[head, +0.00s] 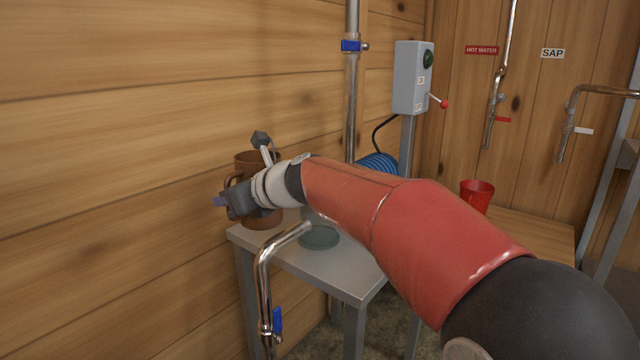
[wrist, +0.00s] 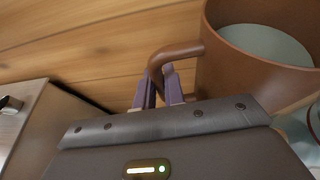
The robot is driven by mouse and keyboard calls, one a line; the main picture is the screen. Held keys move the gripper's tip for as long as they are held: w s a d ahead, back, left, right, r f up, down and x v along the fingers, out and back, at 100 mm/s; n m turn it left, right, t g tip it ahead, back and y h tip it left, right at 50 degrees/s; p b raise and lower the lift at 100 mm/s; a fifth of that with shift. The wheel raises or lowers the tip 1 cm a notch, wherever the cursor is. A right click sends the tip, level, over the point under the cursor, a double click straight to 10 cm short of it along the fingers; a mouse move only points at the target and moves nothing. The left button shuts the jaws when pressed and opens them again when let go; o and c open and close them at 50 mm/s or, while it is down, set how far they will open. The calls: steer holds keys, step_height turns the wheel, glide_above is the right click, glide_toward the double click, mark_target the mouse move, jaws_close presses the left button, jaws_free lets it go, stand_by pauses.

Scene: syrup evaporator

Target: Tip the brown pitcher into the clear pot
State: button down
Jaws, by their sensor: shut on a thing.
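The brown pitcher (head: 262,220) is at the left end of the grey metal table, partly hidden behind my gripper. In the wrist view the pitcher (wrist: 232,75) looks upright, with a pale liquid surface inside. My gripper (wrist: 160,88) has its purple fingers closed around the pitcher's handle (wrist: 172,52). In the head view my gripper (head: 222,201) is at the pitcher's left side. I cannot tell whether the pitcher touches the table. The clear pot (head: 319,237) stands on the table just right of the pitcher, its upper part hidden by my arm.
A bent metal pipe with a blue valve (head: 277,320) rises in front of the table (head: 345,285). A red cup (head: 477,194) stands on a wooden surface to the right. A grey switch box (head: 410,80) and a vertical pipe (head: 352,100) are behind. The wooden wall is close on the left.

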mark_target(254, 164)
steer(key=shift+w+d+r+m+y, duration=0.15)
steer(key=shift+d+r+m+y, duration=0.15)
steer(key=shift+r, duration=0.35)
steer(key=shift+w+d+r+m+y, duration=0.15)
steer(key=shift+r+m+y, duration=0.15)
steer(key=shift+r, duration=0.3)
steer(key=shift+w+d+r+m+y, duration=0.25)
steer(key=shift+d+r+m+y, duration=0.05)
steer(key=shift+d+m+y, duration=0.3)
steer(key=shift+w+d+r+m+y+b, duration=0.2)
steer(key=shift+d+r+m+y+b, duration=0.15)
steer(key=shift+b, duration=0.4)
steer(key=shift+w+d+y+b, duration=0.1)
steer(key=shift+d+y+b, duration=0.1)
steer(key=shift+y+b, duration=0.1)
steer(key=shift+w+d+r+m+y+b, duration=0.2)
steer(key=shift+d+r+m+y, duration=0.15)
steer(key=shift+r, duration=0.2)
steer(key=shift+w+d+r+m+y+b, duration=0.1)
steer(key=shift+w+d+r+m+y, duration=0.1)
steer(key=shift+d+r+m, duration=0.25)
steer(key=shift+w+d+r+m+y+b, duration=0.2)
steer(key=shift+d+r+m+y, duration=0.1)
steer(key=shift+r, duration=0.25)
steer(key=shift+w+d+r+m+y+b, duration=0.1)
steer(key=shift+d+r+m+y+b, duration=0.15)
steer(key=shift+r, duration=0.25)
steer(key=shift+w+d+r+m+t+y+b, duration=0.2)
steer(key=shift+m+t+y+b, duration=0.35)
steer(key=shift+b, duration=0.5)
